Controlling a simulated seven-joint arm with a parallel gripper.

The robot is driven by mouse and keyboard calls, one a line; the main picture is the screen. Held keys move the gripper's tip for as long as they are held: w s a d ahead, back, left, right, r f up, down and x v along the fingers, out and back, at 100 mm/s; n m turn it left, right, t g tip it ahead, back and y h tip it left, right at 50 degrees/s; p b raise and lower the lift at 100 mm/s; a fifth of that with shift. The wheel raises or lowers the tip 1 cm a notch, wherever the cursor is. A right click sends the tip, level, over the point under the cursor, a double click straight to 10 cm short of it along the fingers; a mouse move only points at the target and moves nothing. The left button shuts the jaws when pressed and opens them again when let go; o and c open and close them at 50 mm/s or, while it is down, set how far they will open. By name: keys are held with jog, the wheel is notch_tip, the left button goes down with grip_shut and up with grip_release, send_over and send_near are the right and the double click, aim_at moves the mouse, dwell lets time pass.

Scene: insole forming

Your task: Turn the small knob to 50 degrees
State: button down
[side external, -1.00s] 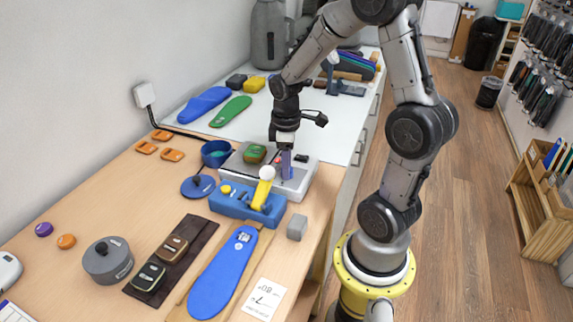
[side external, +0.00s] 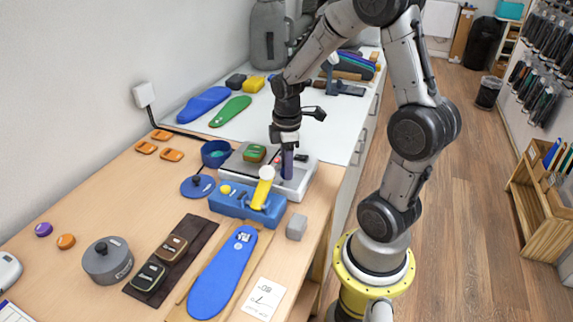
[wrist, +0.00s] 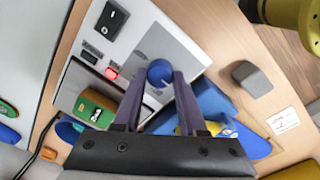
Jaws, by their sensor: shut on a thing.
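The small knob is a round blue knob (wrist: 160,73) on the top panel of a light grey device (side external: 309,172). It shows between my fingertips in the wrist view. My gripper (side external: 287,176) points down onto the device's right part, with its purple fingers shut on the knob. It also shows in the wrist view (wrist: 158,85). In the side view the fingers hide most of the knob. I cannot read the knob's angle or any scale.
A green block (side external: 254,153) sits on the device's left part. A blue holder (side external: 236,203) with a yellow-handled tool (side external: 262,190) stands just in front. A grey block (side external: 297,226) is to its right. A blue insole (side external: 222,275) and a blue bowl (side external: 215,153) are nearby.

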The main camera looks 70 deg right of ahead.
jog(key=shift+r, duration=0.1)
jog(key=shift+c, duration=2.3)
grip_release()
notch_tip(320, 180, up, 14)
jog(key=shift+s+a, duration=0.2)
jog(key=shift+a, duration=0.1)
